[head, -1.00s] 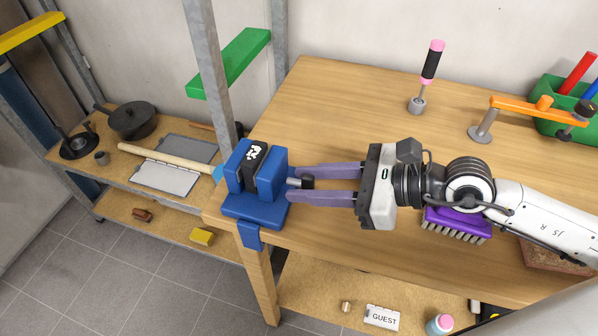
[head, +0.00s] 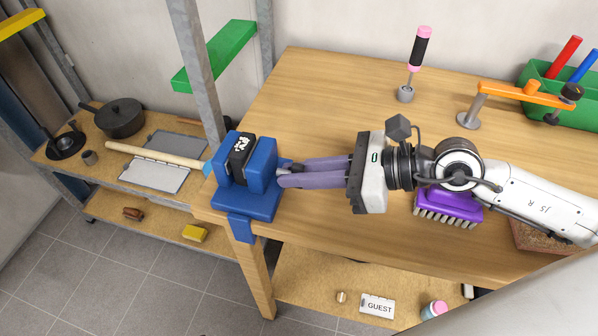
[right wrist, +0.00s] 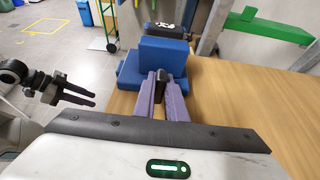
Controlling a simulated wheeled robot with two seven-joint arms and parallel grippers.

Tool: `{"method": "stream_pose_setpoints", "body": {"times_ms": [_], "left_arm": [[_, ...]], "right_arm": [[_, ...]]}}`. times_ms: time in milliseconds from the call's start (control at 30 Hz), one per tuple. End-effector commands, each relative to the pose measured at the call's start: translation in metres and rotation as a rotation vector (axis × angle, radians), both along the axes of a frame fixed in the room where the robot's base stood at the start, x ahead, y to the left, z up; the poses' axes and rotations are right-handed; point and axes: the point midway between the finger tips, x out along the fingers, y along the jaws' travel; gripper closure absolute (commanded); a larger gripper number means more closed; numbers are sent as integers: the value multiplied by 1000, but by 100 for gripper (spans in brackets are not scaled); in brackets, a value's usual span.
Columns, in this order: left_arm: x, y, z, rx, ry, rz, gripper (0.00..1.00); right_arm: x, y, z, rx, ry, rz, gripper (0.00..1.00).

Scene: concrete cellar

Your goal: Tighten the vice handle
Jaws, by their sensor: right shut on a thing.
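The blue vice (head: 246,203) is fixed at the left front corner of the wooden bench. A black object with white marks (head: 241,150) sits between its jaws. My right gripper (head: 284,174) has its purple fingers shut on the vice handle (head: 291,168), at the vice's right side. The handle is mostly hidden by the fingers in the head view. In the right wrist view the dark handle (right wrist: 161,78) shows between the two fingertips, in front of the vice (right wrist: 163,56). My left gripper (right wrist: 80,95) shows only in the right wrist view, away from the bench, its dark fingers apart and empty.
A purple brush (head: 447,208) lies under my right arm. A pink and black screwdriver (head: 420,48) stands in a holder behind. An orange-armed stand (head: 500,91) and a green bin (head: 530,76) are at the back right. A metal post (head: 197,70) rises behind the vice.

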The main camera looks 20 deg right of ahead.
Motion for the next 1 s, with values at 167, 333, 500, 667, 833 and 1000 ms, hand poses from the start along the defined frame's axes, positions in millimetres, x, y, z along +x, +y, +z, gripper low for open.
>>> {"method": "stream_pose_setpoints", "body": {"times_ms": [167, 333, 500, 667, 833, 1000], "left_arm": [[0, 0, 0, 0, 0, 0, 69], [0, 0, 1, 0, -1, 0, 69], [0, 0, 0, 0, -2, 0, 69], [1, 0, -3, -1, -3, 0, 69], [1, 0, -10, -1, -4, 0, 69], [1, 0, -14, -1, -4, 0, 69]], "right_arm": [[0, 0, 2, 2, -3, -1, 74], [0, 0, 1, 1, -2, -1, 70], [0, -1, 1, 0, -2, -1, 70], [-6, -10, 2, -4, 0, -2, 70], [-18, -28, 8, -6, 3, -2, 70], [-29, -42, 19, -4, 4, 1, 70]]}}
